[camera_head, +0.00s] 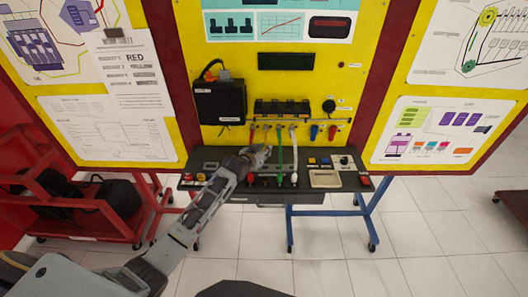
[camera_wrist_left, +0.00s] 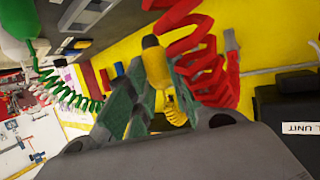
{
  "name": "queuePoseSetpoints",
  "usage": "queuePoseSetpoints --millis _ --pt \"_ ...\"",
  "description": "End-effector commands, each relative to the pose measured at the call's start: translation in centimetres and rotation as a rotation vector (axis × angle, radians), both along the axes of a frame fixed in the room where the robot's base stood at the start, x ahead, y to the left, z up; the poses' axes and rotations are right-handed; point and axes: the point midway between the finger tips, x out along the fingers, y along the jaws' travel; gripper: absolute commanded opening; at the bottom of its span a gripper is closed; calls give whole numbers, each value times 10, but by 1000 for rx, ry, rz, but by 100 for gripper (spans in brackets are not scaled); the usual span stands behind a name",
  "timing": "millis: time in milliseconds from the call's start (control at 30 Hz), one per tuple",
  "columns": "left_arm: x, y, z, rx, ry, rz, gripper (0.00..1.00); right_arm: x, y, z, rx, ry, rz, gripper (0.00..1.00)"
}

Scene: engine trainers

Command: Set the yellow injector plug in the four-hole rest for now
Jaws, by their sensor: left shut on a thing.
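The yellow injector plug (camera_wrist_left: 154,62) is between the fingers of my left gripper (camera_wrist_left: 150,85) in the left wrist view, with its yellow coiled cable (camera_wrist_left: 172,105) behind it. The left gripper is shut on it. In the head view my left gripper (camera_head: 260,155) is over the rear of the dark desk (camera_head: 345,183), left of the green cable; the plug is too small to make out there. I cannot pick out the four-hole rest for sure. A grey plate with dark openings (camera_wrist_left: 85,12) lies on the desk in the wrist view. My right gripper is not in view.
A red coiled cable (camera_wrist_left: 200,65) hangs close beside the gripper in the wrist view. Green (camera_head: 281,145) and white (camera_head: 293,150) cables run down to the desk. A black box (camera_head: 220,102) is on the yellow panel. A beige tray (camera_head: 325,179) is on the desk's right.

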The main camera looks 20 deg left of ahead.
Motion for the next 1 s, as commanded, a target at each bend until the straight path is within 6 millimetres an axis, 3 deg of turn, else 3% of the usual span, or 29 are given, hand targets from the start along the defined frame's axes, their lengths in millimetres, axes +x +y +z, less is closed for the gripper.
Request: queuePoseSetpoints --millis 567,1000 --pt "0 0 -4 1 0 -1 5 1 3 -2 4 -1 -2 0" --pt "0 0 -27 0 -1 -1 5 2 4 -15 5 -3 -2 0"
